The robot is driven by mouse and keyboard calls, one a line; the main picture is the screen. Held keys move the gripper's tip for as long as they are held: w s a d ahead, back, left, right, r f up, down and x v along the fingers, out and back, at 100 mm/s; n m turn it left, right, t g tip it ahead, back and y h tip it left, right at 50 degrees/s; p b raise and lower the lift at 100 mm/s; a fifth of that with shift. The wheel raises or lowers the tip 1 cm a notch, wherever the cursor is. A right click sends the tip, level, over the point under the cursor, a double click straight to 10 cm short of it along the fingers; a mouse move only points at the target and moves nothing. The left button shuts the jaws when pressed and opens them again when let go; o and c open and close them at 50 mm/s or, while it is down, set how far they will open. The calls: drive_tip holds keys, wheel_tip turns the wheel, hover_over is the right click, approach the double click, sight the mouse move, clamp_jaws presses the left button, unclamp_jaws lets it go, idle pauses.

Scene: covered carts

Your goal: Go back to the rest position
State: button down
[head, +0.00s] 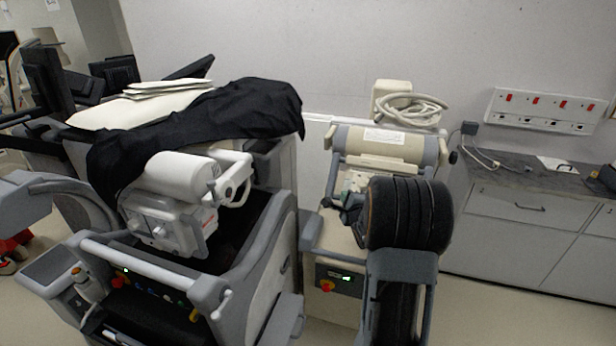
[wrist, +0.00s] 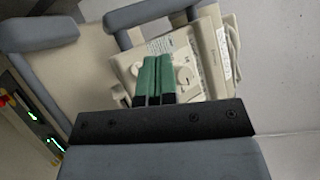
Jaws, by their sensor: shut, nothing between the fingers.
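My gripper (wrist: 157,62) shows in the wrist view as two green fingers shut together, with nothing between them. It is in front of the top of a beige cart (head: 375,145), near a knob and a panel of controls. The same cart fills much of the wrist view (wrist: 92,60). In the head view my dark arm stands in front of the cart's right side and hides part of it. My gripper there is small and dark beside the cart's panel, and I cannot tell whether it touches it.
A larger grey-white cart (head: 262,250) stands at left, partly covered by a black cloth (head: 240,108). A coiled cable (head: 415,108) lies behind the beige cart. A grey counter with drawers (head: 520,235) stands at right, below a socket panel (head: 543,110). Floor shows between cart and counter.

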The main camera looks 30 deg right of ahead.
drive_tip(key=s+a+f+n+g, duration=0.2)
drive_tip(key=s+f+n+g, duration=0.6)
drive_tip(key=n+g, duration=0.15)
drive_tip(key=s+a+r+n+y, duration=0.1)
drive_tip(key=s+a+r+n, duration=0.3)
drive_tip(key=a, duration=0.4)
drive_tip(key=s+a+r+n+g+y, duration=0.1)
drive_tip(key=s+a+r+n+y, duration=0.1)
drive_tip(key=s+a+r+n, duration=0.2)
drive_tip(key=s+a+r+n+g+y, duration=0.1)
drive_tip(key=s+a+r+n, duration=0.4)
drive_tip(key=a, duration=0.7)
drive_tip(key=s+n, duration=0.2)
drive_tip(key=s, duration=0.1)
